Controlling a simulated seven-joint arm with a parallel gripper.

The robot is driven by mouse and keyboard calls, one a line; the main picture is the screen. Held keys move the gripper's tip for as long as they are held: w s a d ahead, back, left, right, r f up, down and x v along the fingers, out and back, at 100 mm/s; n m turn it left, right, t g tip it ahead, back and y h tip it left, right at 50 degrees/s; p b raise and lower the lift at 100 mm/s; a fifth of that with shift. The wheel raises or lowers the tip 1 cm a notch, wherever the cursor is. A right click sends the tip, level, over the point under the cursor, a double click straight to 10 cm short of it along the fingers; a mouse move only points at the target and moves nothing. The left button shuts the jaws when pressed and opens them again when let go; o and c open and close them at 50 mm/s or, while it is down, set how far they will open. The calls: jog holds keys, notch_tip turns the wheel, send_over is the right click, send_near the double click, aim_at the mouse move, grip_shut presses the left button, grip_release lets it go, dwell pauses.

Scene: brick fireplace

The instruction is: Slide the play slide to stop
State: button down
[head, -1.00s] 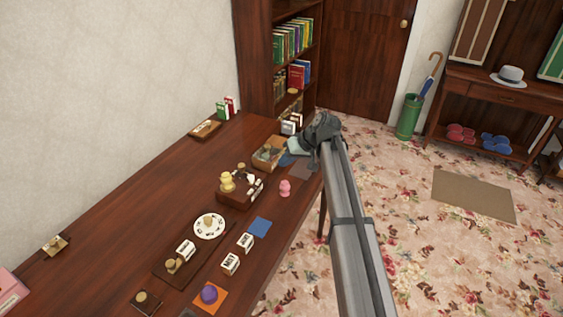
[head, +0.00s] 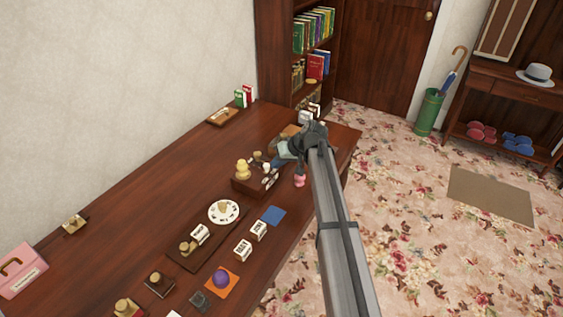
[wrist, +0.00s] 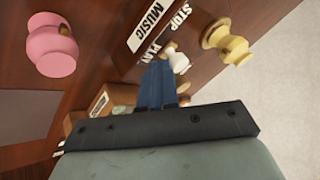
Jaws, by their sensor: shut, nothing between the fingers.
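A brown wooden music box (head: 245,187) sits on the table, with a yellow figure (head: 243,169) on top. In the wrist view its side label reads MUSIC (wrist: 150,26), and STOP and PLAY labels lie along its top. A small white knob (wrist: 178,60), which looks like the slide, stands near the PLAY label. My gripper (wrist: 158,66) is shut and empty, its blue fingers close beside the knob. I cannot tell whether they touch it. In the head view my gripper (head: 272,172) is at the box's right end and partly hides it.
A pink figure (wrist: 52,45) stands on the table beside the box. A wooden tray (wrist: 98,105) lies close behind my gripper. A white plate (head: 223,212) and a blue square (head: 273,215) lie nearer. The table's right edge is close to my arm.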

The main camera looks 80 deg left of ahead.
jog(key=shift+s+d, duration=1)
jog(key=shift+d, duration=0.05)
jog(key=shift+w, duration=0.1)
jog(key=shift+w, duration=0.35)
jog(key=w+f+v, duration=0.1)
jog(key=w+v, duration=0.1)
jog(key=v, duration=0.9)
jog(key=shift+w+a, duration=0.2)
jog(key=shift+w, duration=0.15)
jog(key=shift+r, duration=0.1)
